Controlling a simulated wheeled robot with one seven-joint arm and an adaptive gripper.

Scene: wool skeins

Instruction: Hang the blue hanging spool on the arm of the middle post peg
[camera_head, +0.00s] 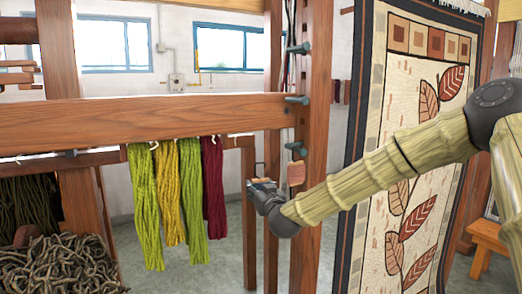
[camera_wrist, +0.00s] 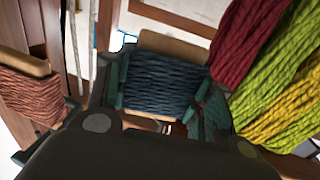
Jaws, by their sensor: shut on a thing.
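My gripper (camera_head: 262,184) is shut on the blue hanging spool (camera_wrist: 163,86). In the wrist view the dark blue yarn sits between the teal finger pads, with light wooden ends above and below. In the head view the spool is small and mostly hidden by the gripper. The middle post peg (camera_head: 297,99) is a blue-grey peg on the wooden post (camera_head: 310,215). My gripper is below and left of this peg, clear of the post in the picture. The peg's arm looks empty.
An upper peg (camera_head: 299,48) and a lower peg (camera_head: 297,148) are on the same post. A pinkish spool (camera_head: 297,173) hangs beneath the lower peg; it also shows in the wrist view (camera_wrist: 30,97). Green, yellow and dark red skeins (camera_head: 192,195) hang left of my gripper. A patterned rug (camera_head: 375,150) hangs right.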

